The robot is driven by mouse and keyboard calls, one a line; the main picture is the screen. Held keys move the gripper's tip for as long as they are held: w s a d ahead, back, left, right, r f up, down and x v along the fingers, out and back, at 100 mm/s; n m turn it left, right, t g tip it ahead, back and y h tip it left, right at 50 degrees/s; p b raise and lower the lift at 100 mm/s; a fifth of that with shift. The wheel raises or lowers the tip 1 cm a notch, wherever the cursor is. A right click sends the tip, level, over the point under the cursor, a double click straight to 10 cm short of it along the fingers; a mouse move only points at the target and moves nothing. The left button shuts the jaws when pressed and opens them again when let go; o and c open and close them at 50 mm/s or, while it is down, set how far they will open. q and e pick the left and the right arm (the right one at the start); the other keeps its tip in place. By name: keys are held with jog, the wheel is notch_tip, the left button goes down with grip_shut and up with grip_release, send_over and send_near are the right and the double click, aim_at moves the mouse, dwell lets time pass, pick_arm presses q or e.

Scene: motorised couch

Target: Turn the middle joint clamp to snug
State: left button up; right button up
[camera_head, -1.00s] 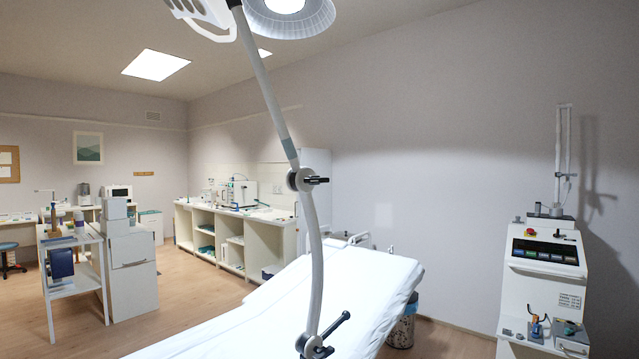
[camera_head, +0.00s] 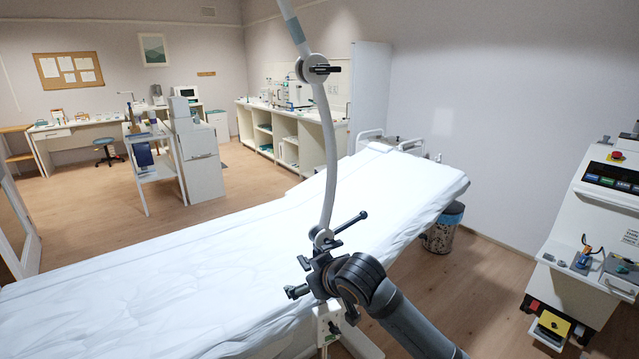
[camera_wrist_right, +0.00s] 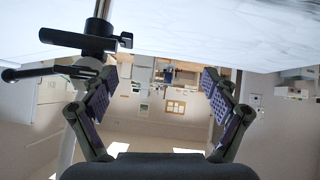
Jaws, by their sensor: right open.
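The middle joint clamp (camera_head: 312,69) is a pale round joint with a short black, roughly level handle, partway up the white lamp arm (camera_head: 328,140). A lower joint (camera_head: 322,238) has a long black lever (camera_head: 350,222) tilted up to the right. In the right wrist view, which is upside down, a black lever (camera_wrist_right: 38,73) and a thick black fitting (camera_wrist_right: 75,41) lie beside the left finger. My right gripper (camera_wrist_right: 160,76) is open and empty between its fingers. In the head view it is close to the lower joint, its fingers partly hidden. My left gripper is out of view.
A white-sheeted couch (camera_head: 190,265) stretches across below the lamp arm. A white machine cart (camera_head: 590,230) stands at right. A trolley (camera_head: 150,165) and counters are farther back, with open floor between.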

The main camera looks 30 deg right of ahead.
jog(key=w+d+r+t, duration=0.2)
jog(key=d+r, duration=0.1)
jog(key=r, duration=1.1)
jog(key=w+d+r+t, duration=0.2)
jog(key=r+t, duration=0.1)
jog(key=r, duration=1)
jog(key=m+t+p, duration=0.2)
jog(key=t+p, duration=0.1)
jog(key=p, duration=0.5)
send_near(326, 73)
jog(key=shift+h, duration=0.3)
jog(key=w, duration=0.8)
jog(key=shift+w+a+r, duration=0.2)
jog(key=shift+r, duration=0.15)
jog(key=shift+w+f, duration=0.2)
jog(key=shift+w, duration=0.35)
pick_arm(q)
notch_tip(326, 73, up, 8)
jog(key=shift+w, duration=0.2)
pick_arm(e)
jog(key=c, duration=1.2)
